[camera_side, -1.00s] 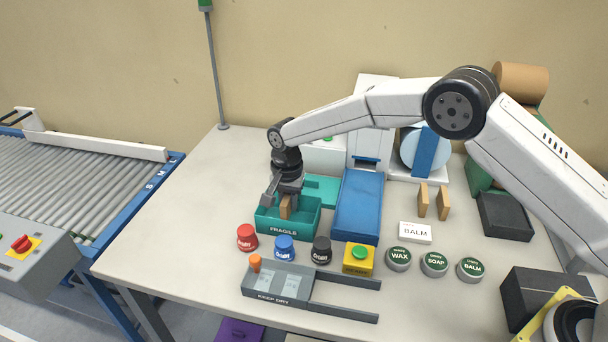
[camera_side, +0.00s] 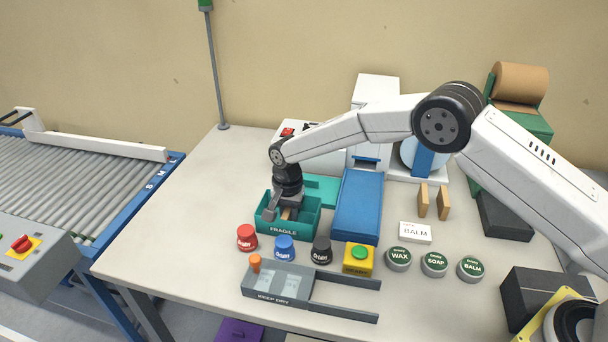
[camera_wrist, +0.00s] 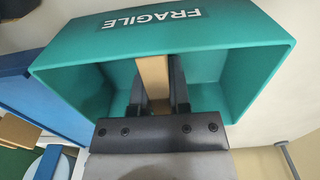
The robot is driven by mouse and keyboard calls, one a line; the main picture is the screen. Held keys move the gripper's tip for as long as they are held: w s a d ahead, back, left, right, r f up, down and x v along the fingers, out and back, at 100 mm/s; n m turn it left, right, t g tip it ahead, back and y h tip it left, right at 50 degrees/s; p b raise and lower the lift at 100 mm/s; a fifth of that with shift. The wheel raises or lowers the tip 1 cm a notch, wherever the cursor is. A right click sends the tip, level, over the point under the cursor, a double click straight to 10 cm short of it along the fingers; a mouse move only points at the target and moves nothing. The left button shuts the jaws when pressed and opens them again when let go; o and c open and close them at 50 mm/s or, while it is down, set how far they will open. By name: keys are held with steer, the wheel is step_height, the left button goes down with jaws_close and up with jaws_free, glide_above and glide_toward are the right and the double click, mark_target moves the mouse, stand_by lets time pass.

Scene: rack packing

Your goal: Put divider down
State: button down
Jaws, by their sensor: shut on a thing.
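The divider (camera_wrist: 154,78) is a thin tan cardboard-like piece inside the teal crate marked FRAGILE (camera_wrist: 235,30). In the wrist view my gripper (camera_wrist: 160,98) has a dark finger on either side of the divider and is shut on it. In the side view the crate (camera_side: 283,230) stands on the table, and my gripper (camera_side: 285,210) reaches down into it. Only a small bit of the divider (camera_side: 287,214) shows there; its lower end is hidden by the crate's front wall, so I cannot tell whether it touches the floor.
A blue box (camera_side: 358,205) stands close at the crate's right. Red (camera_side: 247,237), blue (camera_side: 284,246) and black (camera_side: 321,250) jars stand in front. Two tan dividers (camera_side: 433,202) stand upright further right. A grey KEEP DRY tray (camera_side: 280,285) lies at the front.

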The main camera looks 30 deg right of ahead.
steer(key=shift+f, duration=0.1)
steer(key=c, duration=0.6)
jaws_free()
step_height(320, 180, up, 12)
steer(key=shift+r, duration=0.2)
stand_by(0.5)
steer(key=s+d+r+n+t, duration=0.15)
steer(key=s+d+n, duration=0.35)
steer(key=s+d, duration=0.65)
steer(key=s+d+n, duration=0.1)
steer(key=s+d, duration=0.1)
steer(key=s, duration=0.3)
steer(key=s+d+f+n, duration=0.1)
steer(key=s+d, duration=0.1)
steer(key=s, duration=0.4)
steer(key=s+d+f+n+t, duration=0.1)
steer(key=s+d+n, duration=0.1)
steer(key=s, duration=0.3)
steer(key=shift+s+d, duration=0.1)
steer(key=shift+s, duration=0.2)
